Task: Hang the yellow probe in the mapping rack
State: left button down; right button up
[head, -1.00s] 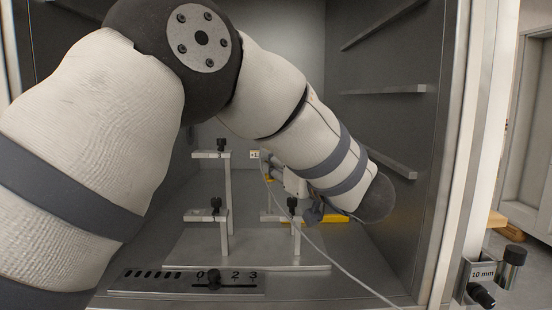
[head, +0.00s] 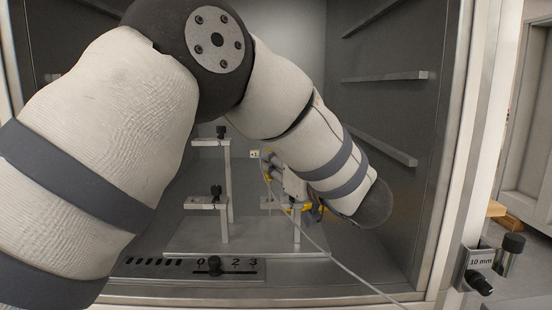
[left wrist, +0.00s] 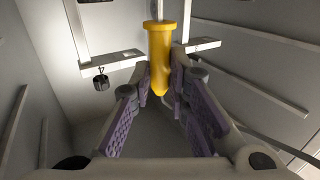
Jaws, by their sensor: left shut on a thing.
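The yellow probe (left wrist: 160,45) has a wide flanged top and a tapered lower end. In the left wrist view it stands roughly upright between the fingers of my left gripper (left wrist: 162,76), which is shut on it. In the head view the left gripper (head: 295,190) is largely hidden behind my forearm, at the right side of the mapping rack; only small yellow patches show there. The mapping rack (head: 226,180) has pale posts with short side arms and black knobs on a flat base plate (head: 200,238). In the left wrist view, rack arms (left wrist: 200,45) lie on both sides of the probe. My right gripper is out of view.
A numbered slide scale (head: 235,268) lies at the chamber's front. A thin pale cable (head: 325,255) runs from the rack area to the front right. Shelf rails (head: 385,76) line the right wall. A small "10 mm" holder (head: 480,262) is outside the chamber opening, at right.

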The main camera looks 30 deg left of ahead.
pick_arm(q)
jog(key=shift+f, duration=2.35)
jog(key=c, duration=1.5)
grip_release()
jog(key=shift+o, duration=0.2)
send_near(270, 181)
jog(key=v, duration=0.3)
jog(key=shift+w+d+f, duration=0.2)
jog(key=shift+d+f, duration=0.05)
